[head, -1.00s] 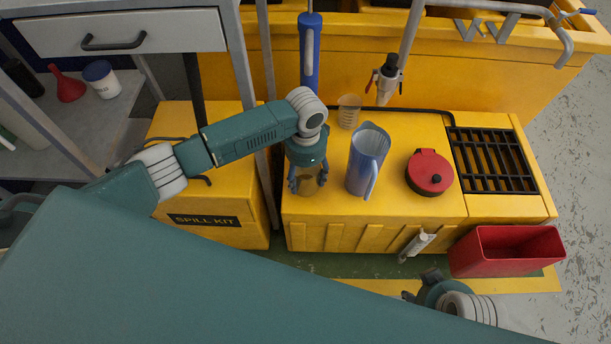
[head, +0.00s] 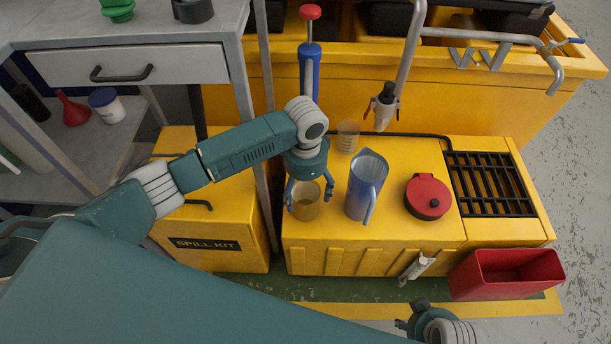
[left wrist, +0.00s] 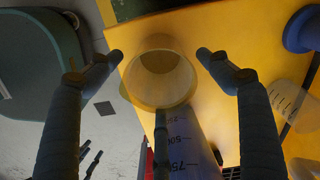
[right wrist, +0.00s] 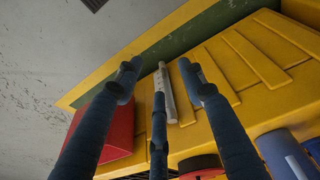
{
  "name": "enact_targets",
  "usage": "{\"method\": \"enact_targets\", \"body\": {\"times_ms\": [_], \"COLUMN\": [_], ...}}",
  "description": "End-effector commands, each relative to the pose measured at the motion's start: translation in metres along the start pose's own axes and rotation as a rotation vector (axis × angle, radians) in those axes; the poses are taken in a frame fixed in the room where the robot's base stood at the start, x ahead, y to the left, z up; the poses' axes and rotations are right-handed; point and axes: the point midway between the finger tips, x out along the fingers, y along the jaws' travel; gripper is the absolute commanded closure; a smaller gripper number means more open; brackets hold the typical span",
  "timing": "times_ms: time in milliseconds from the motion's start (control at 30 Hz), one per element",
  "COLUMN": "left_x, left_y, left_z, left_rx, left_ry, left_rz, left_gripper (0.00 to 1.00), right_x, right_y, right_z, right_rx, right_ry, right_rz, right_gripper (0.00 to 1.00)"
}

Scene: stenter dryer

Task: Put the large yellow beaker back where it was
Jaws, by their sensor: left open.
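The large yellow beaker (head: 306,203) is see-through amber and stands upright at the front left of the yellow cabinet top. My left gripper (head: 308,190) is directly above it, pointing down, fingers spread. In the left wrist view the beaker (left wrist: 160,80) sits between the open fingertips, with gaps at both sides. A smaller clear beaker (head: 348,136) stands farther back. My right gripper (head: 408,322) is low at the front, mostly cut off by my body; in the right wrist view its fingers (right wrist: 160,75) are apart and seem to hold nothing.
A blue graduated jug (head: 364,185) stands close right of the beaker. Beyond are a red lidded can (head: 428,197) and a black grate (head: 490,184). A blue pump (head: 309,75) and grey post stand behind the left arm. A red bin (head: 506,275) is front right.

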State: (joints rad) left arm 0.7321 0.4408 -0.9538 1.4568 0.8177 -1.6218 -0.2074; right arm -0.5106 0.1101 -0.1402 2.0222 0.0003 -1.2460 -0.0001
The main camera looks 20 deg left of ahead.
Motion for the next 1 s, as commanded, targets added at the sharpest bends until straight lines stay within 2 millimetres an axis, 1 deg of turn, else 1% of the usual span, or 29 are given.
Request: {"method": "enact_targets", "body": {"times_ms": [33, 100, 200, 333, 500, 1000], "left_x": [-0.014, -0.028, -0.045, -0.06, -0.067, -0.067], "left_y": [-0.001, 0.0, 0.0, 0.0, 0.0, 0.0], "left_z": [0.0, 0.0, 0.0, 0.0, 0.0, 0.0], "left_rx": [0.001, 0.001, 0.001, 0.0, 0.0, 0.0], "left_ry": [0.002, 0.002, 0.001, 0.001, 0.0, -0.001], "left_rz": [-0.002, 0.0, 0.0, 0.0, 0.001, 0.001], "left_gripper": [0.22, 0.22, 0.22, 0.22, 0.22, 0.22], "right_x": [0.007, 0.019, 0.034, 0.046, 0.053, 0.054], "right_y": [-0.001, -0.001, -0.002, -0.003, -0.003, -0.003], "right_z": [0.004, 0.009, 0.017, 0.024, 0.028, 0.028], "right_rx": [-0.001, -0.002, -0.003, -0.004, -0.005, -0.005], "right_ry": [-0.009, -0.014, -0.023, -0.029, -0.031, -0.031], "right_rz": [-0.001, -0.002, -0.003, -0.004, -0.004, -0.004], "right_gripper": [0.6, 0.6, 0.6, 0.6, 0.6, 0.6]}}
